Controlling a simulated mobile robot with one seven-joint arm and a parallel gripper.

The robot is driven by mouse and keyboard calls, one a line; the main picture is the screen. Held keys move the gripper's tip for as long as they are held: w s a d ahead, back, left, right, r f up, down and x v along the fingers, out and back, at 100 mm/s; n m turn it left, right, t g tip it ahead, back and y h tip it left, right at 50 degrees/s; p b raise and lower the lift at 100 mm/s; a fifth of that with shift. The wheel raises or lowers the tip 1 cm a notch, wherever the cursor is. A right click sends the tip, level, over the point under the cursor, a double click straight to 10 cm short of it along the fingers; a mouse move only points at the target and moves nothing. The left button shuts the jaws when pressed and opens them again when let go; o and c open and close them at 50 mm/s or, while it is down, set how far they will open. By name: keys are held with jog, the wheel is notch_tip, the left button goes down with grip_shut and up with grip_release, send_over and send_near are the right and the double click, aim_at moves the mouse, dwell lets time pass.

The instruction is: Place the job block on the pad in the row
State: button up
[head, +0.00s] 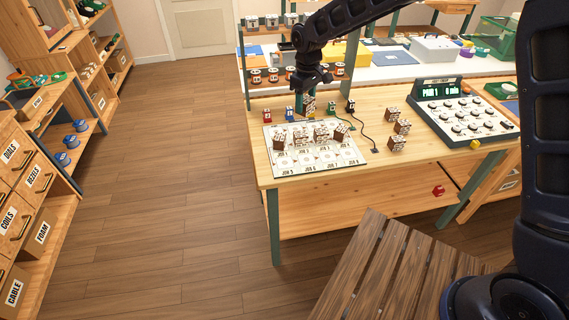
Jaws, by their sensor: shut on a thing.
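My gripper (306,95) is shut on a brown-and-white patterned job block (309,106) and holds it over the back part of the table, behind the white pad board (346,159). The fingers and arm partly hide that block. The board has printed pads, with JOB labels readable along its front edge. Several similar blocks stand in a row on it: a left block (279,141), two middle blocks (301,139) (321,135), and a tilted-looking right block (341,131). Whether any back-row pad is bare is too small to tell.
Three loose blocks (391,113) (402,127) (396,144) stand right of the board. A green console (463,112) with dials sits farther right. A thin black cable lies between board and loose blocks.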

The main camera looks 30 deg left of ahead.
jog(key=s+a+n, duration=0.1)
jog(key=s+a, duration=0.2)
jog(key=s, duration=0.4)
jog(key=f, duration=2)
jog(key=shift+s+a, duration=0.1)
jog(key=shift+a, duration=0.1)
jog(key=o, duration=1)
notch_tip(320, 180, up, 12)
jog(key=shift+r, duration=0.1)
